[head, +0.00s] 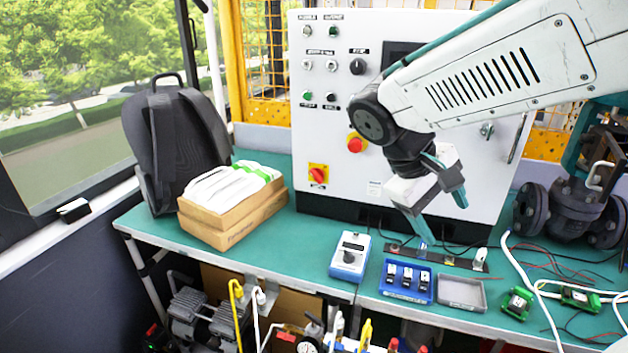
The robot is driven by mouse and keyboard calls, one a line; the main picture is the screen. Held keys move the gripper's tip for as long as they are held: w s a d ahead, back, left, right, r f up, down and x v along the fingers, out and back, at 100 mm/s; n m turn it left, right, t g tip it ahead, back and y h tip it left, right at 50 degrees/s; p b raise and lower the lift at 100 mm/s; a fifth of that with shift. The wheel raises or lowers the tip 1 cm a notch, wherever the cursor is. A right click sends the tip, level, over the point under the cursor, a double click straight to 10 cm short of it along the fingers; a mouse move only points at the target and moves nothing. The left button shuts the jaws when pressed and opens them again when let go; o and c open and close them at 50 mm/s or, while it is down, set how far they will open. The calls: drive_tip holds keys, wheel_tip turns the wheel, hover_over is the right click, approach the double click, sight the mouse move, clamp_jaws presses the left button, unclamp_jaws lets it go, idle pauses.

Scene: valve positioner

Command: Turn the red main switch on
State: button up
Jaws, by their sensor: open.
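The red main switch (318,175) is a red rotary knob on a yellow square plate, low on the left of the white control cabinet's front (310,125). Its exact handle angle is too small to tell. A red mushroom button (356,144) on a yellow base sits above and to its right. My gripper (443,221) is open with nothing between its fingers. It is in front of the cabinet's lower middle, well to the right of the main switch and apart from it. My arm hides much of the cabinet's upper right.
The teal bench (300,245) carries cardboard boxes (222,225) and a black backpack (175,145) at left. A blue calibrator (350,257), a blue tray (395,297) and a grey tray (462,308) stand in front. A valve (570,210) and cables are at right.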

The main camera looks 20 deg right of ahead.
drive_tip(key=w+d+n+h, duration=0.15)
drive_tip(key=w+h, duration=0.35)
drive_tip(key=w, duration=0.5)
drive_tip(key=n+t+h, duration=0.5)
drive_tip(key=n+t, duration=0.7)
drive_tip(key=t, duration=0.3)
approach(316, 176)
drive_tip(key=w, duration=0.1)
drive_tip(key=x, duration=0.8)
drive_tip(key=shift+d+f, duration=0.15)
drive_tip(key=shift+f, duration=0.1)
drive_tip(key=shift+s+n, duration=0.1)
drive_tip(key=shift+n, duration=0.15)
drive_tip(key=c, duration=1)
